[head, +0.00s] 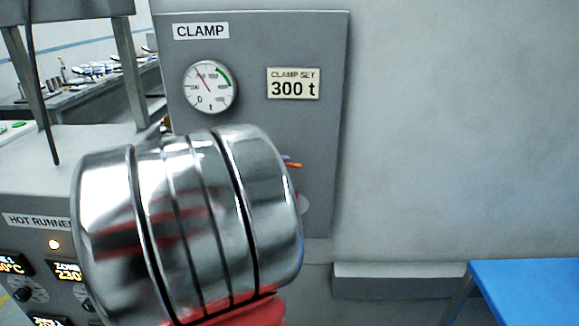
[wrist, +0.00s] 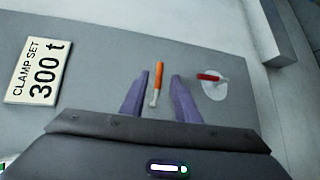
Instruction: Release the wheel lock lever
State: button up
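Two small levers show on the grey clamp panel in the wrist view. One has an orange handle (wrist: 158,76) on a pale metal stem; the other has a red handle (wrist: 208,77) over a white round plate (wrist: 213,88). No label shows which is the wheel lock lever. My gripper (wrist: 160,75) is open, its two purple fingers apart. The orange handle appears between the fingertips in the picture; I cannot tell whether they touch it. The red handle is right of the fingers.
The grey panel (head: 325,120) carries a pressure gauge (head: 210,87) and a "CLAMP SET 300 t" plate (head: 293,83). A hot runner cabinet (head: 40,170) is at left. A blue table (head: 530,290) stands at lower right. The wall right of the panel is bare.

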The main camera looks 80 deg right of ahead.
jog(key=shift+x, duration=2.05)
jog(key=shift+a, duration=0.1)
jog(key=shift+c, duration=0.6)
grip_shut()
